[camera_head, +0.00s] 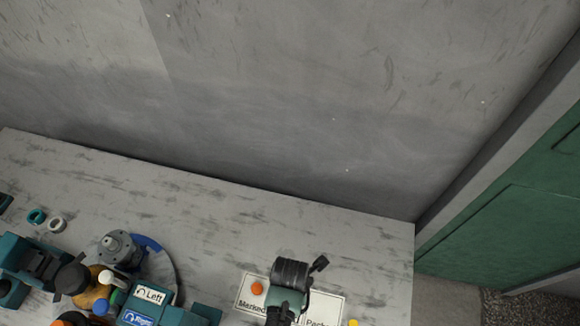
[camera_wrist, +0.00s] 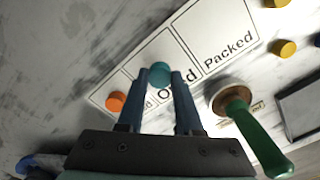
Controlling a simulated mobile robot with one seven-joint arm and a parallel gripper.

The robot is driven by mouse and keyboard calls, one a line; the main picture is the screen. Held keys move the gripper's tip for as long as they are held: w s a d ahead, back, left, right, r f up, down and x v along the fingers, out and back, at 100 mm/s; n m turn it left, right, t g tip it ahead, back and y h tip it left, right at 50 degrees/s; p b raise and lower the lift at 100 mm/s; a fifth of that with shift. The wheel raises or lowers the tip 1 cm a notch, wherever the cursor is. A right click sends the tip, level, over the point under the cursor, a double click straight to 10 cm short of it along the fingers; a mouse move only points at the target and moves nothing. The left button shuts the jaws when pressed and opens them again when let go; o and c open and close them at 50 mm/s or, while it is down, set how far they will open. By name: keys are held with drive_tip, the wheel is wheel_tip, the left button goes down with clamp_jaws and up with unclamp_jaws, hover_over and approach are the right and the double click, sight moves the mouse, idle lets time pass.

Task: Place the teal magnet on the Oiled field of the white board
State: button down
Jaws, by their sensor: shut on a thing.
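The teal magnet (camera_wrist: 160,73) is between the fingertips of my gripper (camera_wrist: 158,82) in the wrist view. The gripper is shut on it. The magnet appears over the middle field of the white board (camera_wrist: 228,18), whose partly covered label begins with "O". I cannot tell whether the magnet touches the board. An orange magnet (camera_wrist: 115,101) sits on the field to the left; the "Packed" field to the right is empty. In the head view, my arm covers the middle of the board (camera_head: 332,303) and hides the teal magnet; the orange magnet (camera_head: 257,288) shows on "Marked".
A green-handled tool (camera_wrist: 250,125) stands close right of my gripper in the wrist view. Yellow round pieces (camera_wrist: 283,48) lie beyond the board's right end.

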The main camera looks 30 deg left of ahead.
drive_tip(key=shift+f, duration=0.5)
drive_tip(key=shift+f, duration=0.25)
drive_tip(key=c, duration=0.6)
unclamp_jaws()
drive_tip(key=shift+r, duration=0.1)
drive_tip(key=shift+o, duration=0.2)
wheel_tip(320, 180, up, 12)
drive_tip(key=shift+r, duration=0.2)
